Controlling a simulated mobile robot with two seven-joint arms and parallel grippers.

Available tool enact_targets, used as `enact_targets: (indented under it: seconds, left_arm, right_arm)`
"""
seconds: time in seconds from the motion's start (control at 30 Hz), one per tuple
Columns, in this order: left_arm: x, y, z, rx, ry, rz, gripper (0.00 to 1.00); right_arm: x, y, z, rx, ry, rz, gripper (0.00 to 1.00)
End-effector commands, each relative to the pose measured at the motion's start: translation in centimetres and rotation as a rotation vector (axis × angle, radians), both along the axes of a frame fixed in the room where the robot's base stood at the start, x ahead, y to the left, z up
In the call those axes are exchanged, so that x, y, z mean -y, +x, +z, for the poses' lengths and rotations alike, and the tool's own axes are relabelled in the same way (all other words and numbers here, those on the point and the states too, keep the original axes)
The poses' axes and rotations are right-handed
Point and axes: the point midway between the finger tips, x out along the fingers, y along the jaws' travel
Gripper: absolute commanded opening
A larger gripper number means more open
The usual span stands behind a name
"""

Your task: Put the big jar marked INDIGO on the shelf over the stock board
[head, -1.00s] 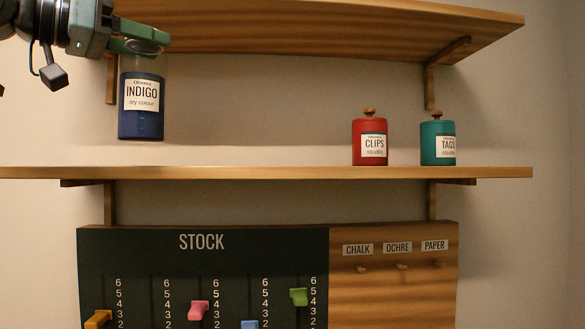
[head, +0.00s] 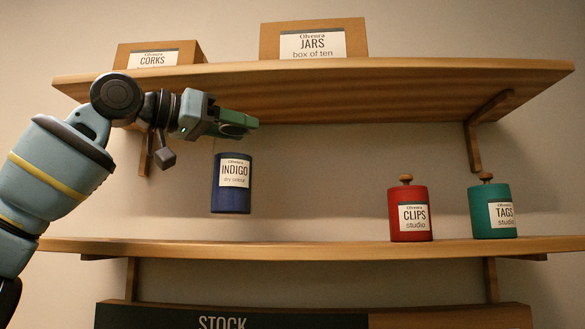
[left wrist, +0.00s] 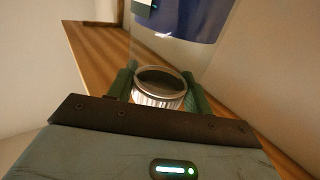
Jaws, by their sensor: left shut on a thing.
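The big jar marked INDIGO (head: 231,183), clear glass with dark blue pigment, hangs upright in the air in front of the wall. Its base is a little above the lower shelf (head: 330,248), left of the red jar. My left gripper (head: 238,122) is shut on its top, just below the upper shelf. The left wrist view shows the fingers (left wrist: 160,85) on both sides of the jar's ribbed metal lid (left wrist: 159,98). The lower shelf is directly over the stock board (head: 250,318), which is mostly cut off. My right gripper is out of view.
A red CLIPS jar (head: 409,214) and a teal TAGS jar (head: 492,211) stand on the lower shelf at right. The upper shelf (head: 330,88) carries CORKS (head: 160,53) and JARS (head: 313,42) boxes. The lower shelf's left and middle look clear.

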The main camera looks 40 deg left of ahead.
Motion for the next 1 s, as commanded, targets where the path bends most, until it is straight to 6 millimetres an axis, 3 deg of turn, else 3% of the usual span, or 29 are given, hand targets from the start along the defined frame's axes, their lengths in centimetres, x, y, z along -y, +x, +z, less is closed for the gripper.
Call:
enact_targets:
  seconds: [0.3, 0.5, 0.77, 1.0]
  left_arm:
    - [3.1, 6.3, -0.5, 0.002, 0.002, -0.001, 0.0]
    - [4.3, 8.8, -0.7, 0.006, 0.0, -0.001, 0.0]
    - [4.5, 9.3, -0.7, 0.008, -0.002, -0.001, 0.0]
    - [4.4, 9.1, -2.7, 0.008, -0.001, -0.001, 0.0]
  right_arm:
    - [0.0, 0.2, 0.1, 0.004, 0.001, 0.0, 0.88]
    - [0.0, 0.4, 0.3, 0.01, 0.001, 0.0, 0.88]
    - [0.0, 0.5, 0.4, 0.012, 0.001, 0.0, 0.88]
    - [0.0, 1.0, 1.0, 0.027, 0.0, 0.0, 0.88]
